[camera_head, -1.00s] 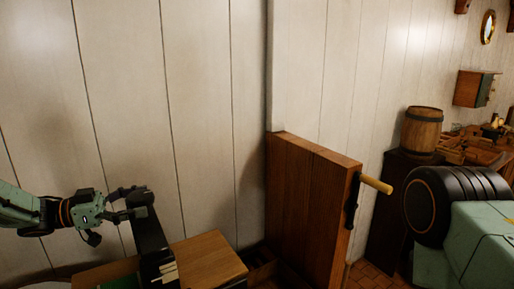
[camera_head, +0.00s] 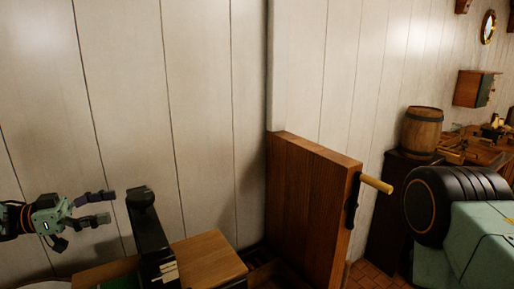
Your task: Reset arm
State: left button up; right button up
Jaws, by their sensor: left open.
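My left gripper (camera_head: 108,207) is at the left of the head view, with its fingers pointing right. It is open and nothing shows between its fingers. A black upright piece (camera_head: 148,222) with a rounded top stands just right of the fingertips, apart from them. At the right edge, a thick black ringed joint and a pale green link of mine show. My right gripper is not in view.
A wooden box top (camera_head: 208,257) lies beside the black piece, below the gripper. A wooden half-height door or panel (camera_head: 305,203) with a light rod handle (camera_head: 377,184) stands at centre right. A barrel (camera_head: 421,132) sits on a dark cabinet. A pale plank wall (camera_head: 200,110) stands behind.

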aim_at(129, 206)
pick_arm(q)
jog(key=x, duration=0.7)
jog(key=shift+w+d, duration=0.1)
jog(key=shift+d, duration=0.2)
jog(key=shift+d+r+n+t+y+p, duration=0.15)
jog(key=shift+n+t+y+p, duration=0.35)
jog(key=shift+n+t+p, duration=0.4)
jog(key=shift+n+t+y+p, duration=0.45)
jog(key=shift+n+t+y, duration=0.05)
jog(key=shift+t, duration=0.6)
jog(key=shift+n+t+y+p, duration=0.35)
jog(key=shift+n+t+y, duration=0.75)
jog(key=shift+t, duration=0.2)
jog(key=shift+n+t+y, duration=1.1)
jog(key=shift+n+y, duration=0.1)
jog(key=shift+y, duration=0.3)
jog(key=shift+v, duration=1)
jog(key=v, duration=0.3)
jog(key=shift+s+a+p, duration=0.25)
jog(key=shift+p, duration=0.1)
jog(key=shift+p+v, duration=0.3)
jog(key=shift+v, duration=0.55)
jog(key=shift+s+a, duration=0.1)
jog(key=shift+s, duration=0.1)
